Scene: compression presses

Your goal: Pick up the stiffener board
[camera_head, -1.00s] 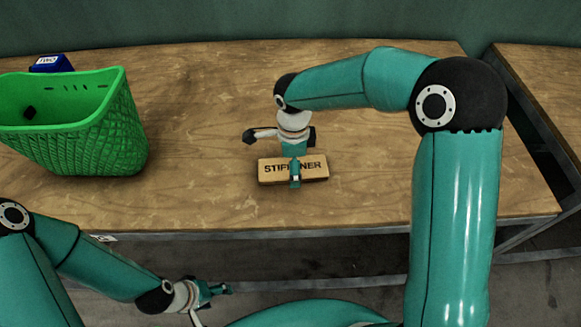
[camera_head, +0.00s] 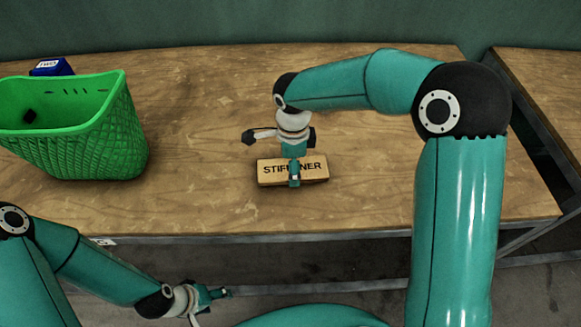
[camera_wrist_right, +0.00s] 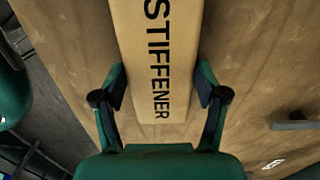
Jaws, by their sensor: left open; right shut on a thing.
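The stiffener board (camera_head: 313,169) is a tan block with the word STIFFENER in black, on the wooden table (camera_head: 400,190) near its front edge. My right gripper (camera_head: 294,178) is over its middle, one finger showing on the near face. In the right wrist view the board (camera_wrist_right: 160,60) lies between the two fingers of my right gripper (camera_wrist_right: 161,88), which is shut on it. I cannot tell whether the board is clear of the table. My left gripper (camera_head: 219,293) is open and empty, in front of the table and below its edge.
A green basket (camera_head: 110,130) stands at the left of the table with a small dark thing inside. A blue block (camera_head: 52,67) with a white label is behind it. Another table (camera_head: 545,75) is at the right across a gap. The table's middle is clear.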

